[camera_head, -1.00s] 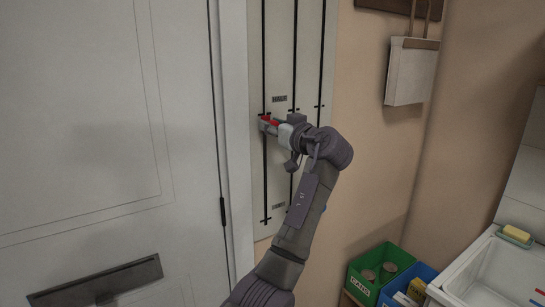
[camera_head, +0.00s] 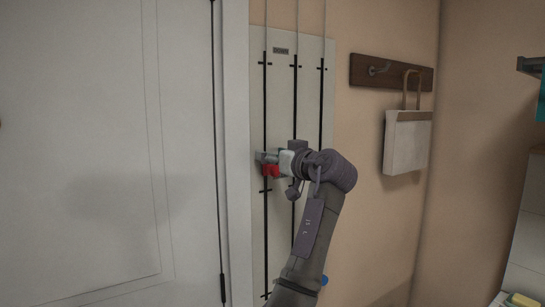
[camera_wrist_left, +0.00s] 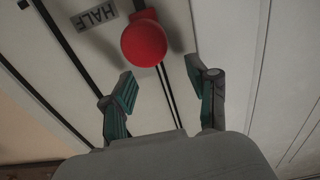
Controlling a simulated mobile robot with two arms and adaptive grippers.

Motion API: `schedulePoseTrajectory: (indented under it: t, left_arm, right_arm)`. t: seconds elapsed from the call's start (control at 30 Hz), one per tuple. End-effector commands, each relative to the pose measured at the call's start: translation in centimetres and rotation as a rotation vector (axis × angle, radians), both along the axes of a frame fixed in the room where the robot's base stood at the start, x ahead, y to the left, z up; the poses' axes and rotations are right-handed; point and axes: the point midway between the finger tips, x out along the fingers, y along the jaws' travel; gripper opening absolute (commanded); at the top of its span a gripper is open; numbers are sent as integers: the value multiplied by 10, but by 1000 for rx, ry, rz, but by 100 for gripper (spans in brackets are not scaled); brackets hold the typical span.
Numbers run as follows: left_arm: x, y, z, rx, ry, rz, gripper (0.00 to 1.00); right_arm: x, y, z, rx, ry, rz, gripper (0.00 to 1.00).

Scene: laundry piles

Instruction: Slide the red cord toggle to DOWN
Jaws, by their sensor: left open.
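The red cord toggle (camera_head: 272,171), a round red knob, sits on the left cord line of the pale wall board (camera_head: 279,90). It shows just below my left gripper (camera_head: 260,157), which partly covers it. In the left wrist view the red knob (camera_wrist_left: 144,43) is beside a label reading HALF (camera_wrist_left: 94,18), seen upside down. There my left gripper (camera_wrist_left: 162,85) is open, with the knob beyond its fingertips and nothing between them. The upper label (camera_head: 281,51) is too small to read. My right gripper is not in view.
A white door (camera_head: 110,150) and its frame stand close on the left. Two more dark cord lines run right of the red one; a blue knob (camera_head: 323,280) shows low behind my arm. A white bag (camera_head: 408,142) hangs from a wooden hook rail (camera_head: 391,72) on the right.

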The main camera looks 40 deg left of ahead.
Motion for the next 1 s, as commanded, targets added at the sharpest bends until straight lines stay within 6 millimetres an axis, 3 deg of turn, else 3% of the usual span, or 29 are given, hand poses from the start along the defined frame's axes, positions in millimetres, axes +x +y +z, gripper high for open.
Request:
schedulePoseTrajectory:
  t: [0.23,0.7,1.0]
  left_arm:
    - [-5,-16,0,0,-1,-3,59]
    - [-40,-98,-1,-1,1,-2,59]
    - [-46,-111,0,-1,0,0,59]
  right_arm:
    - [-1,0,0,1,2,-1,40]
    - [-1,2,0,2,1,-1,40]
    - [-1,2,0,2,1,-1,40]
